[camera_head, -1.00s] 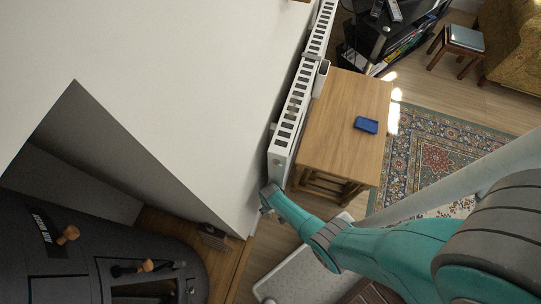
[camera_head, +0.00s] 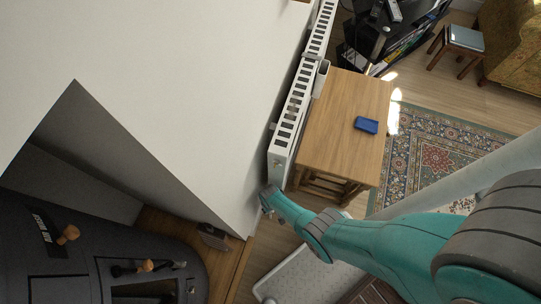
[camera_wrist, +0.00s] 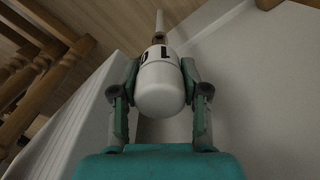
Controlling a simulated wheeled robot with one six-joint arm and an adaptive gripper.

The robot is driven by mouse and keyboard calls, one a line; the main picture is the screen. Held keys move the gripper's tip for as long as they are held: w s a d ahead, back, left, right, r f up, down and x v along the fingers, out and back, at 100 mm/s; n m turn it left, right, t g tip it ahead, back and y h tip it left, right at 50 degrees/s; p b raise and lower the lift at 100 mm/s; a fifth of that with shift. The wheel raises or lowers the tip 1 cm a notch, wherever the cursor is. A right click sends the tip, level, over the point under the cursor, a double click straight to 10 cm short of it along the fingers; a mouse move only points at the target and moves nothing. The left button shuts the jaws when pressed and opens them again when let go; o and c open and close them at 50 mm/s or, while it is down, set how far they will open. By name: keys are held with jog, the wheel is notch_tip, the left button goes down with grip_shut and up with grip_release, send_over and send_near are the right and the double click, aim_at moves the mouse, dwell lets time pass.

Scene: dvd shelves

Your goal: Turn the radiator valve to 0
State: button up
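The white radiator valve (camera_wrist: 160,88) fills the middle of the wrist view. Its black digits, which look like a 1 and a 0, show upside down near its far end, and a pipe runs on beyond it. My gripper (camera_wrist: 160,72) has one finger on each side of the valve, and both seem to touch it. In the head view my gripper (camera_head: 267,200) is at the near lower end of the white radiator (camera_head: 281,150), and the valve is hidden there. The radiator's side (camera_wrist: 85,135) also shows at the left of the wrist view.
A wooden table (camera_head: 345,115) with a blue object (camera_head: 366,125) stands close to the radiator's right. The white wall (camera_head: 190,90) is close on the left. A dark stove-like unit (camera_head: 60,265) is at the lower left. A patterned rug (camera_head: 430,150) lies at the right.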

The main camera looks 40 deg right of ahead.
jog(key=shift+m, duration=0.8)
jog(key=o, duration=1.2)
jog(key=shift+c, duration=0.2)
jog(key=shift+r, duration=5.95)
